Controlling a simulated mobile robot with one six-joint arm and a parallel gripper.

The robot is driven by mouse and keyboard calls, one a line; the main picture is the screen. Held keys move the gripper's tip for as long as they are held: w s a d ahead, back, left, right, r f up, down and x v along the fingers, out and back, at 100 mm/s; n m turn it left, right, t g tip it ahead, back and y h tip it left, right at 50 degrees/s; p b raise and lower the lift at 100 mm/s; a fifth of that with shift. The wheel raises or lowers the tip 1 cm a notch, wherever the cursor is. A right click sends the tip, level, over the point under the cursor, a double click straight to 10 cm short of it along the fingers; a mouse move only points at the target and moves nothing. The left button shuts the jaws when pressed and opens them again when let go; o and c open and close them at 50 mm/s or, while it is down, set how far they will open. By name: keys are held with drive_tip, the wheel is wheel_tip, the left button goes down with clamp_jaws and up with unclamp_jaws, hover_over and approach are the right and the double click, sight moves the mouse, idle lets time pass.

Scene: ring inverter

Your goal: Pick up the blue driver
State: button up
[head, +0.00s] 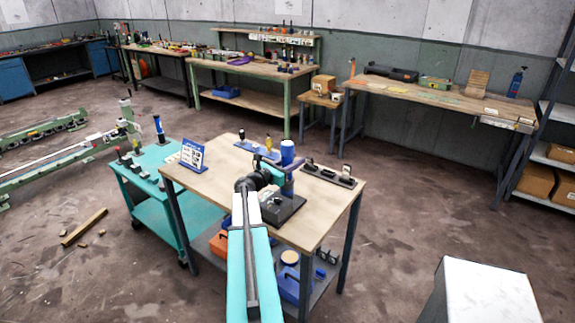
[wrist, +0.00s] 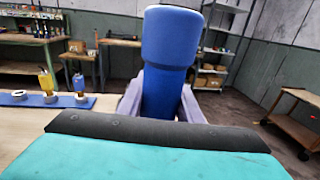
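The blue driver (head: 287,152) stands upright at the middle of the wooden table, above a black base (head: 285,210). In the wrist view its wide blue top and narrower blue body (wrist: 167,60) fill the middle. My gripper (wrist: 165,100) is at the driver, with one grey-purple finger on each side of the body. No clear gap shows between fingers and body, but I cannot tell whether they press on it. The driver's lower end is hidden behind the dark edge of my wrist.
A black holder (head: 329,176) is at the right, a printed sign (head: 192,154) at the left. A teal cart (head: 150,163) adjoins the table.

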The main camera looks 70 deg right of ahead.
drive_tip(key=shift+r, duration=0.1)
drive_tip(key=c, duration=0.4)
drive_tip(key=shift+r, duration=0.1)
wheel_tip(320, 180, up, 18)
drive_tip(key=b, duration=0.4)
idle(0.6)
idle(0.7)
